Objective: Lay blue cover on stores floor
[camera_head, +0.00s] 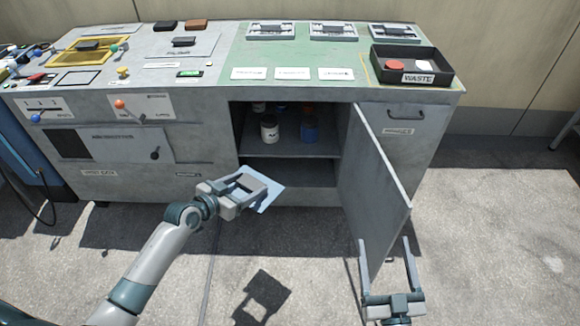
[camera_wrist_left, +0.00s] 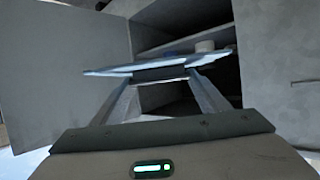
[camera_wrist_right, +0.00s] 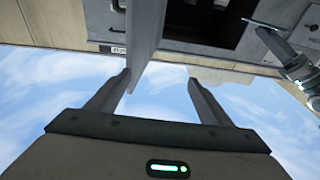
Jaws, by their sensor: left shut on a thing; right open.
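The blue cover (camera_head: 272,196) is a thin flat pale-blue sheet. My left gripper (camera_head: 264,184) is shut on it, in front of the open cupboard under the bench. In the left wrist view the cover (camera_wrist_left: 170,64) lies nearly edge-on across the fingertips (camera_wrist_left: 160,76). The stores floor (camera_head: 305,174) is the cupboard's bottom, partly hidden by the gripper and the door. The grey cupboard door (camera_head: 378,180) stands open. My right gripper (camera_head: 385,246) is open near its lower outer edge; in the right wrist view the door (camera_wrist_right: 146,35) reaches close to one fingertip.
The bench top holds a black waste tray (camera_head: 440,80), a yellow frame (camera_head: 85,52) and several small items. The ground in front is clear.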

